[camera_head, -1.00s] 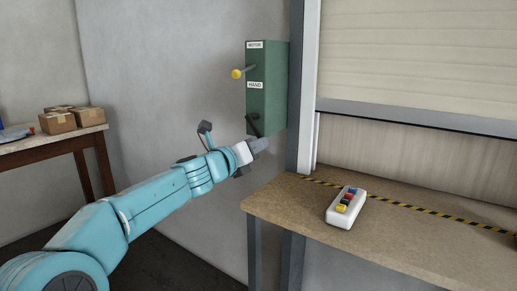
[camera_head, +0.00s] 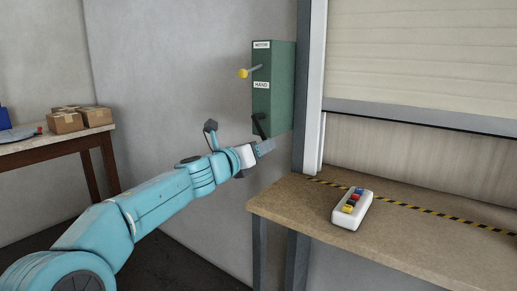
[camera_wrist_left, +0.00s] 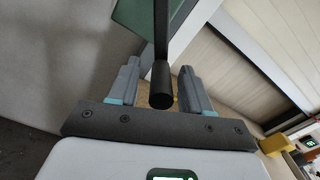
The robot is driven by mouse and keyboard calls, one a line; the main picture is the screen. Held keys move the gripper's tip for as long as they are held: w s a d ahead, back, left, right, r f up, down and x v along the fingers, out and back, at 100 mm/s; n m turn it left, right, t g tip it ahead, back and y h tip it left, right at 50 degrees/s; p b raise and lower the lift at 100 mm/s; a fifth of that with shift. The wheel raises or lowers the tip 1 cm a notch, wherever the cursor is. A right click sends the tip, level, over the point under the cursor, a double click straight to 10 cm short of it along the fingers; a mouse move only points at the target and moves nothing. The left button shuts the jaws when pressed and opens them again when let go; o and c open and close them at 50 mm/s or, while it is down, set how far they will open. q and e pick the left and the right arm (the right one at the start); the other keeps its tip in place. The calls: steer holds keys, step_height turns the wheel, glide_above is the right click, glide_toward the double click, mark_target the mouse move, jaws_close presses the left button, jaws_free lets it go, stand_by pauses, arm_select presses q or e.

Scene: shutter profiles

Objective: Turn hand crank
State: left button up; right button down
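The dark hand crank (camera_head: 259,124) hangs at the box's lower part. My left gripper (camera_head: 266,146) is just below the box at the crank. In the left wrist view the black crank handle (camera_wrist_left: 161,85) stands between the two open fingers of my left gripper (camera_wrist_left: 160,85), with gaps on both sides. My right gripper is not in view.
A rolling shutter (camera_head: 425,55) stands partly raised at the right. Below it a wooden counter (camera_head: 290,205) holds a white control box (camera_head: 352,210) with coloured buttons. A table at the left carries cardboard boxes (camera_head: 66,122). The counter's edge is close to my left gripper.

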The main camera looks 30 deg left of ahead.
arm_select(q)
steer(key=s+a+b, duration=0.1)
steer(key=s, duration=1.5)
steer(key=shift+b, duration=0.3)
steer(key=shift+s+a, duration=0.1)
steer(key=shift+s, duration=0.1)
stand_by(1.2)
